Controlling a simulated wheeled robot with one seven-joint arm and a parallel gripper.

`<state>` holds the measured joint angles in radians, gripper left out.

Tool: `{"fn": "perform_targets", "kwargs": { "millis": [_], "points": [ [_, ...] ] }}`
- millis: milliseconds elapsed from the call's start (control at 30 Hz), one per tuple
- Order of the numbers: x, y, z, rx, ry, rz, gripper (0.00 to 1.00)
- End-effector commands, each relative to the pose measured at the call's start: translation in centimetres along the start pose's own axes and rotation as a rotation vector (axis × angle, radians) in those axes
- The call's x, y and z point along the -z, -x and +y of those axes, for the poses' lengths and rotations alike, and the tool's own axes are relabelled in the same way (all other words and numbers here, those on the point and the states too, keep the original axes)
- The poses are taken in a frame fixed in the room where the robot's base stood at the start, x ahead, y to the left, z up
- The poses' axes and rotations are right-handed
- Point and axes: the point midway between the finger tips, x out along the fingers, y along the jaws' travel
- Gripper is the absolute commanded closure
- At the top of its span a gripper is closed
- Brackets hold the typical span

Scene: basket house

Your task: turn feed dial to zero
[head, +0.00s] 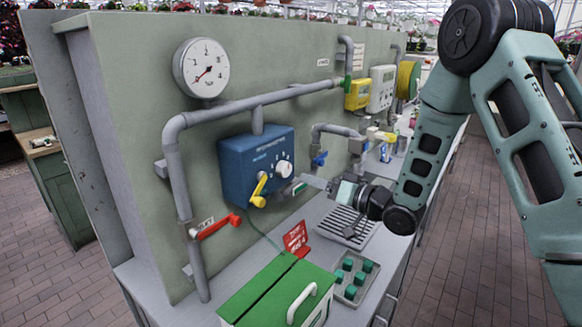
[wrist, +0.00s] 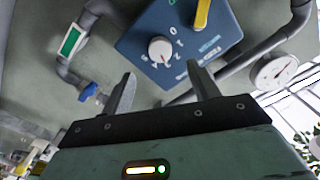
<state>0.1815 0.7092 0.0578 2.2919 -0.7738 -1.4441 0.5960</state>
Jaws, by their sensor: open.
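The feed dial is a round white knob (head: 285,168) on the front of a blue box (head: 238,165) fixed to the grey-green panel. A yellow lever (head: 259,188) sits left of the dial in the head view. My gripper (head: 306,183) is open and empty, just to the right of the dial. In the wrist view the gripper (wrist: 160,70) has its fingers apart, with a gap to the dial.
Grey pipes (head: 172,150) run around the box, with a red-handled valve (head: 215,227) at lower left. A round gauge (head: 201,68) is above. On the bench are a green case (head: 262,292), a red card (head: 296,238) and a tray of green knobs (head: 354,277).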

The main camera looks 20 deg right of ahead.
Motion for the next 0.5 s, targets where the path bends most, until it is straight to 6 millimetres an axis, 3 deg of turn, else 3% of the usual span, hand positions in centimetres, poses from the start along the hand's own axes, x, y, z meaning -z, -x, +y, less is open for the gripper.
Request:
{"fn": "perform_targets", "kwargs": {
  "millis": [200, 500],
  "points": [
    [0.2, -4.5, -0.2, 0.001, 0.0, -0.002, 0.4],
    [0.1, -8.0, 0.0, 0.0, 0.001, -0.001, 0.4]
  ]
}}
